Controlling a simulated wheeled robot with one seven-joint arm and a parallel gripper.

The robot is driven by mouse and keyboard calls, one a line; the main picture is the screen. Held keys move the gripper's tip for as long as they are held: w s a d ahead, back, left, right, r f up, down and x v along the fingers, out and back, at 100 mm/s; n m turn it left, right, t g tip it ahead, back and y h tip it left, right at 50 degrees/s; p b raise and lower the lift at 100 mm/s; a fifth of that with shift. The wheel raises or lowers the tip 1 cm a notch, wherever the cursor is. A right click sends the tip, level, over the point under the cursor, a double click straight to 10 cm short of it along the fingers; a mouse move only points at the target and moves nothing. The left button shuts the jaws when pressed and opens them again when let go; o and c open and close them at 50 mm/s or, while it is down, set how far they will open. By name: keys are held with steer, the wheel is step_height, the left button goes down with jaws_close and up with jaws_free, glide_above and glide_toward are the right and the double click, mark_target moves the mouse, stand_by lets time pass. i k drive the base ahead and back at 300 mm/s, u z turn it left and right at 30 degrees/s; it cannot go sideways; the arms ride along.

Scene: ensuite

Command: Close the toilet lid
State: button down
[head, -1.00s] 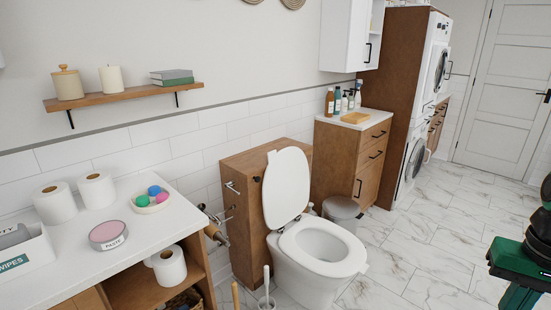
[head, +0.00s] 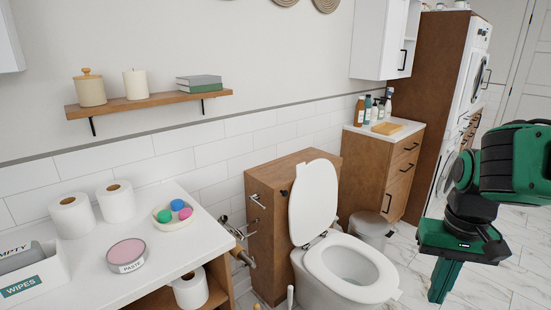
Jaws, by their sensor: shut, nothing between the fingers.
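The white toilet (head: 345,275) stands against a brown wooden cistern box (head: 262,225). Its lid (head: 315,200) is raised and leans back toward the box. The seat ring lies flat on the bowl. My gripper (head: 439,283), dark green, is to the right of the toilet, pointing down and apart from the lid and seat. Its fingers appear closed together with nothing held.
A white counter (head: 150,265) with paper rolls, a paste tin and a small dish is at the left. A grey bin (head: 370,228) and a wooden cabinet (head: 385,175) stand behind the toilet. Marble floor (head: 505,275) is open at the right.

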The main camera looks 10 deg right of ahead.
mark_target(312, 203)
steer(key=z, duration=0.2)
steer(key=i, duration=1.05)
steer(key=z, duration=0.6)
